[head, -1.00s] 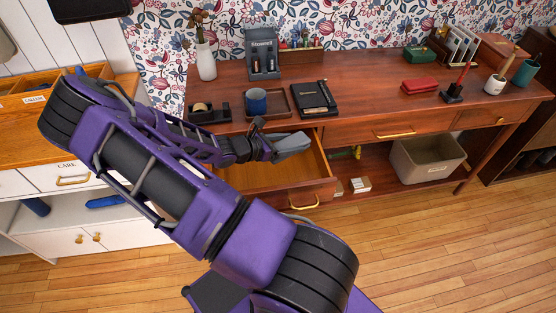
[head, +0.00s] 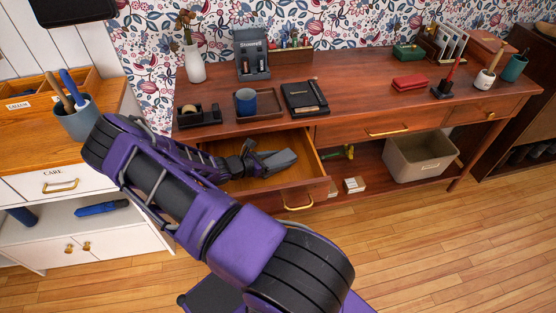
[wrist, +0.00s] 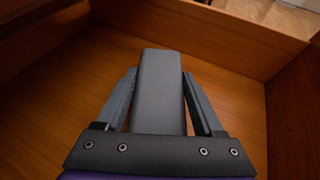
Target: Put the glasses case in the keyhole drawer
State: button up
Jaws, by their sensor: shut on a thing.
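A long grey case, which I take for the glasses case (wrist: 160,85), is between my gripper's fingers (wrist: 159,78); it also shows in the head view (head: 282,158). My gripper (head: 256,160) is shut on it. The case is inside the open desk drawer (head: 298,184), low over its bare wooden floor. I cannot tell whether it touches the floor. The drawer has a brass pull on its front; no keyhole can be made out there. My arm hides the drawer's left part.
On the desk above the drawer stand a blue mug (head: 245,101) on a tray, a black notebook (head: 305,97) and a tape dispenser (head: 199,115). The drawer's walls (wrist: 240,30) surround my gripper. A beige bin (head: 420,160) is under the desk at right.

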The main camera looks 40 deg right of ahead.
jog(key=shift+f, duration=0.1)
jog(key=o, duration=1.4)
jog(key=shift+r, duration=0.3)
jog(key=v, duration=1.2)
jog(key=shift+f+p, duration=0.1)
jog(key=shift+p, duration=0.25)
